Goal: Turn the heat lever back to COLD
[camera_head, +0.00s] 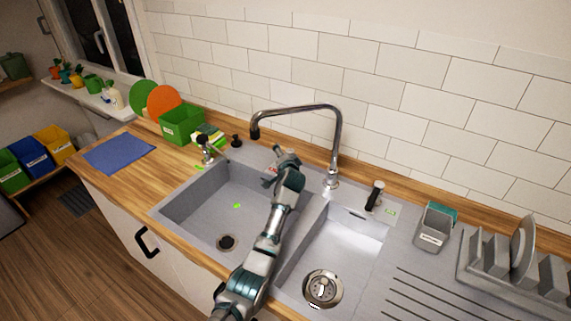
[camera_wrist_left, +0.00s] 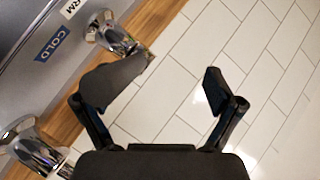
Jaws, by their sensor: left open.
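In the left wrist view, a chrome lever (camera_wrist_left: 110,34) stands at the sink's back edge, its arm running down-right behind one fingertip. A blue COLD label (camera_wrist_left: 52,44) and a white label reading WARM (camera_wrist_left: 72,8), partly cut off, lie beside its base. My left gripper (camera_wrist_left: 177,76) is open and empty, with its left finger overlapping the lever's end; I cannot tell whether they touch. In the head view my left gripper (camera_head: 284,156) is at the sink's back rim, left of the faucet. There the lever is not clearly visible. My right gripper is not in view.
The tall chrome faucet (camera_head: 334,150) rises just right of my gripper. A small tap (camera_head: 207,151) and a green bin (camera_head: 182,124) stand to the left. The tiled wall (camera_head: 400,75) is close behind. My arm crosses over the sink (camera_head: 180,212). A dish rack (camera_head: 500,270) stands right.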

